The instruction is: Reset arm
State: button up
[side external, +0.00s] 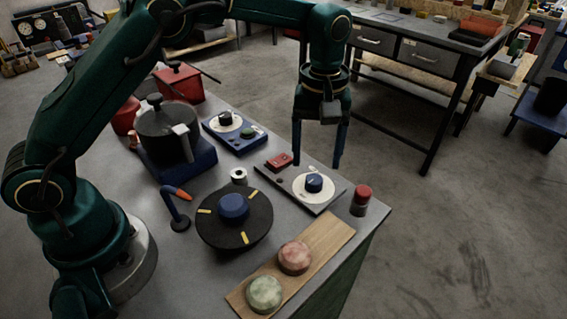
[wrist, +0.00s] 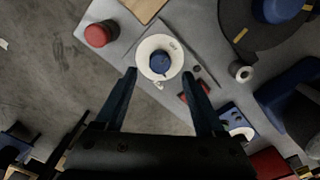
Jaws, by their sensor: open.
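My gripper (side external: 317,160) hangs pointing down over the far right edge of the grey table, beside a dark panel (side external: 322,205) with a blue knob (side external: 314,183) on a white dial and a red block (side external: 279,161). Its two blue fingers are apart with nothing between them. In the wrist view the open fingers of my gripper (wrist: 164,92) frame the lower side of the white dial with the blue knob (wrist: 160,62). The red block is partly hidden behind a finger in that view.
A red-topped cylinder (side external: 361,198) stands near the right table edge. A wooden board (side external: 325,238) bears a red and a green round piece. A black disc (side external: 215,235) has a blue knob. A dark pot (side external: 166,130) and a second dial panel (side external: 240,140) stand behind.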

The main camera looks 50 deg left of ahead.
jog(key=s+a+r+m+t, duration=0.1)
jog(key=s+a+r+t, duration=0.2)
jog(key=r, duration=0.4)
jog(key=s+a+r+t, duration=0.15)
jog(key=s+r, duration=0.25)
jog(key=r, duration=0.4)
jog(key=s+a+f+m, duration=0.1)
jog(key=s+f+m, duration=0.2)
jog(key=s, duration=0.3)
jog(key=s+a+f+m+t, duration=0.1)
jog(key=s+a+f+m, duration=0.1)
jog(key=s, duration=0.4)
jog(key=shift+s+f+m, duration=0.3)
jog(key=shift+f+m, duration=0.3)
jog(key=shift+m, duration=0.4)
